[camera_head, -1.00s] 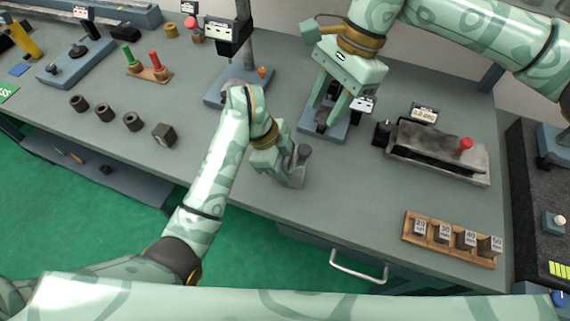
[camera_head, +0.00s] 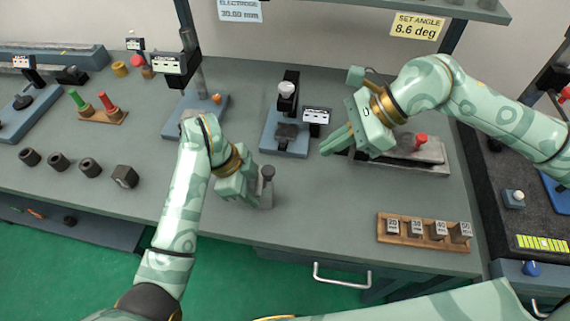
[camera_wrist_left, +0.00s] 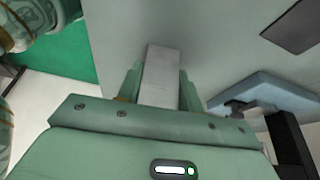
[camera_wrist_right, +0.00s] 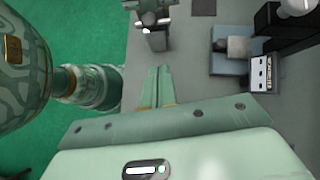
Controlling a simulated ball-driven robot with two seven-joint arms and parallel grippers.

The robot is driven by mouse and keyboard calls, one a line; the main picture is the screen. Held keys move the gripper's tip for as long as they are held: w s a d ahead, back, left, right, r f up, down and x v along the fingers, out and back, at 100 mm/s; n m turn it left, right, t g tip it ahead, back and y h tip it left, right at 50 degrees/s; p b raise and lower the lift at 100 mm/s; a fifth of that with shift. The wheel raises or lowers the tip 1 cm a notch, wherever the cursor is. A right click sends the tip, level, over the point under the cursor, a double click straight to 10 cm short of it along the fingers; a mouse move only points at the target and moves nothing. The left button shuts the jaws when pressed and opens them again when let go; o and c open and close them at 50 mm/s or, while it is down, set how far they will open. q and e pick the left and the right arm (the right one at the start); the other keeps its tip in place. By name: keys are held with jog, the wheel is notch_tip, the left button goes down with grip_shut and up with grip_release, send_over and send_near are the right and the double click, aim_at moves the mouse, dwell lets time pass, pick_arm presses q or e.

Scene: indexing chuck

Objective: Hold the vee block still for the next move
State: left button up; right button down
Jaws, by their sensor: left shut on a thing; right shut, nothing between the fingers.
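The grey vee block (camera_head: 265,192), with a dark round-topped knob, stands on the bench in the head view. My left gripper (camera_head: 246,190) is shut on it from the left. In the left wrist view the fingers lie on both sides of a plain grey bar-like part of the vee block (camera_wrist_left: 160,75). The gripped faces are hidden in the head view. My right gripper (camera_head: 338,140) is shut and empty above the bench, to the right of the vee block and apart from it. In the right wrist view its fingers (camera_wrist_right: 158,78) lie together.
A blue-based station (camera_head: 270,142) with a small display (camera_head: 316,115) stands behind the vee block. A wooden tray (camera_head: 430,243) of numbered blocks sits at front right. The bench front centre is clear.

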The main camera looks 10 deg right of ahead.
aim_at(269, 172)
jog(key=w+a+f+m+t, duration=0.1)
jog(key=a+f, duration=0.6)
jog(key=a, duration=0.1)
jog(key=shift+w+a+m, duration=0.2)
jog(key=shift+a+m, duration=0.05)
jog(key=shift+m, duration=0.05)
